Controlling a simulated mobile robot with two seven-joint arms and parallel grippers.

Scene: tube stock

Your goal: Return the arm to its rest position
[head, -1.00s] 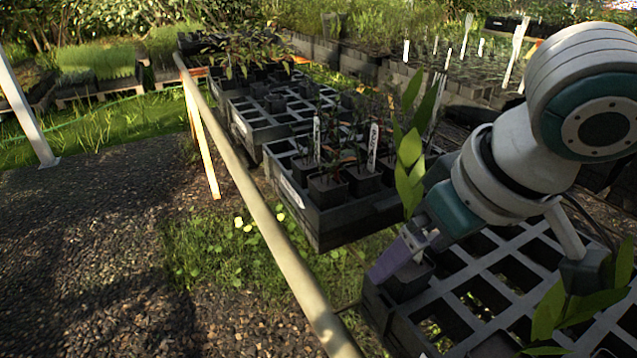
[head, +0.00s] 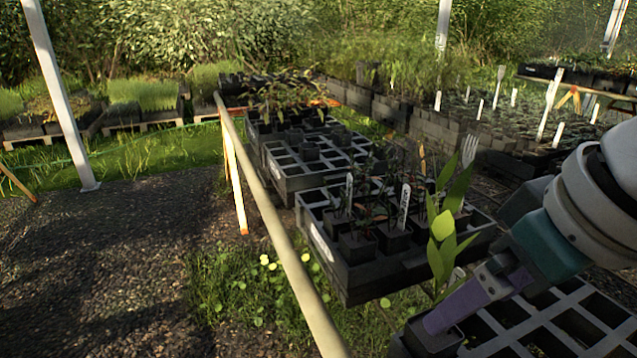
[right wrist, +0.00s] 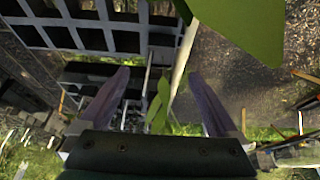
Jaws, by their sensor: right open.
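My right gripper (head: 470,302) comes in from the right in the head view, its purple fingers slanting down to the left. The near fingertip overlaps a small black pot (head: 432,342) at the near tray's corner; I cannot tell whether they touch. A broad-leaved green plant (head: 442,225) rises behind the fingers, seemingly from that pot. In the right wrist view the gripper (right wrist: 158,85) has its fingers well apart. Green leaves (right wrist: 158,105) and a pale stem show between or beyond them, and a large leaf (right wrist: 245,28) hangs close to the camera. My left gripper is out of view.
The near black tray (head: 556,326) has several empty cells. Another black tray (head: 348,282) with labelled potted seedlings stands behind it, with more trays beyond. A pale rail (head: 275,215) runs along their left side. The gravel path (head: 130,250) at left is clear.

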